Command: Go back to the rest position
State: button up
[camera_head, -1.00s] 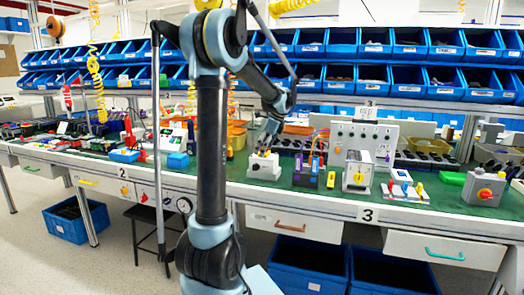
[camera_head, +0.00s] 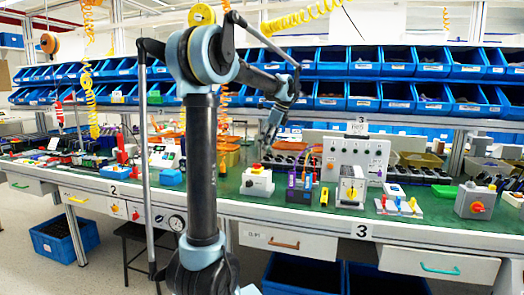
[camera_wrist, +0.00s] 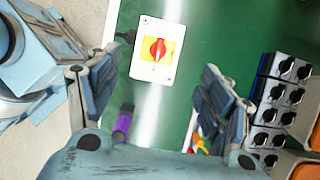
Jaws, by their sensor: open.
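The rotary switch (camera_head: 257,182) is a white box with a yellow and red top, standing on the green bench top. In the wrist view the switch (camera_wrist: 145,65) shows from above as a white face with a yellow plate and a red knob. My gripper (camera_head: 269,132) is above the switch, clear of it. In the wrist view its two fingers are spread wide with nothing between them, and the switch lies below and beyond them.
Purple and orange-topped devices (camera_head: 302,180), a white box (camera_head: 351,187) and a grey box with a red knob (camera_head: 477,199) stand to the right. A panel (camera_head: 355,157) stands behind. Blue bins (camera_head: 398,97) line the shelves above the bench.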

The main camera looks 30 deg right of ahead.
jog(key=shift+r, duration=0.1)
dwell(0.3)
jog(key=s+a+f+n+g, duration=0.1)
jog(key=a+f+n, duration=0.25)
jog(key=a, duration=0.65)
jog(key=s+a+f+n+h, duration=0.1)
jog(key=s+a+f+n, duration=0.1)
jog(key=a+n, duration=0.5)
jog(key=s+a+f+n+g, duration=0.1)
jog(key=a+f+n, duration=0.1)
jog(key=a, duration=1)
jog(key=s+a+f+n+h, duration=0.1)
jog(key=s+a+f+n, duration=0.6)
jog(key=s+f+n, duration=0.1)
jog(key=s+a+f+n+h, duration=0.1)
jog(key=s+a+f+n, duration=0.6)
jog(key=f, duration=0.4)
jog(key=shift+s+n+t, duration=0.35)
jog(key=shift+s+t, duration=0.05)
jog(key=shift+s, duration=0.3)
